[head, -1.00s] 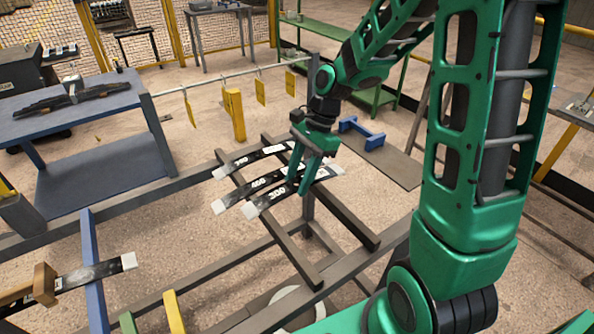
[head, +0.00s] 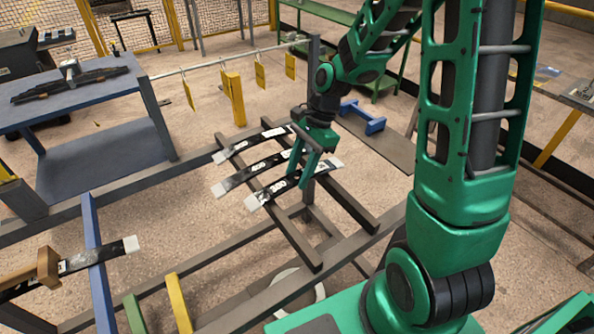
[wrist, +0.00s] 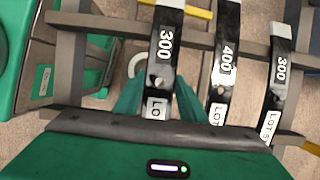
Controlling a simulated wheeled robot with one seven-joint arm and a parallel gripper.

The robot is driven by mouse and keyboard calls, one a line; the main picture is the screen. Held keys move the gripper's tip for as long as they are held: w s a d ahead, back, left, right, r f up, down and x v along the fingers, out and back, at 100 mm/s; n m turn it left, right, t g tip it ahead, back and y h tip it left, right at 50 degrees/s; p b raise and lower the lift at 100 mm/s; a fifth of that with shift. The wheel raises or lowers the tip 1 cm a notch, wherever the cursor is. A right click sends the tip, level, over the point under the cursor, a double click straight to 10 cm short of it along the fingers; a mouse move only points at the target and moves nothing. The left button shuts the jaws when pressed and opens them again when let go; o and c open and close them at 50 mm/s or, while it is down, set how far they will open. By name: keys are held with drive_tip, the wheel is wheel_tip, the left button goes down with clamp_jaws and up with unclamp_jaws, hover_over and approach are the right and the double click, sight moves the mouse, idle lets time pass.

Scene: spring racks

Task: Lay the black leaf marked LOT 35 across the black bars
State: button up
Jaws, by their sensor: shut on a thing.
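Two black bars (head: 290,232) run across the rack. Three black leaves with pale ends lie over them in the head view. My gripper (head: 299,176) is shut on the nearest black leaf (head: 262,195), marked 300. In the wrist view, this leaf (wrist: 163,50) stands between my green fingers (wrist: 158,97); only "LO" of its lot mark shows, the rest hidden by my gripper. The leaf spans both bars, at or just above them; I cannot tell whether it touches. Beside it are the 400 leaf (head: 240,178) and a far leaf (head: 245,144), marked 300 in the wrist view (wrist: 277,85).
A blue bar (head: 97,250) at left carries another black leaf (head: 85,258) with a brown block (head: 47,267). A blue table (head: 60,103) stands at the back left. A blue object (head: 365,120) lies behind my gripper.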

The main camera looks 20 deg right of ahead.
drive_tip(key=shift+f, duration=0.8)
idle(0.4)
drive_tip(key=o, duration=1.2)
drive_tip(key=shift+o, duration=0.2)
drive_tip(key=v, duration=1)
drive_tip(key=shift+r, duration=0.3)
drive_tip(key=shift+w+d, duration=0.1)
drive_tip(key=s+d+r+n+h, duration=0.2)
drive_tip(key=s+d+n, duration=0.2)
drive_tip(key=s, duration=0.8)
drive_tip(key=s+d+r+n+h, duration=0.2)
drive_tip(key=s+d+n, duration=0.3)
drive_tip(key=s+d, duration=0.3)
drive_tip(key=s, duration=0.4)
drive_tip(key=shift+s+d+t, duration=0.2)
drive_tip(key=shift+d+t, duration=0.2)
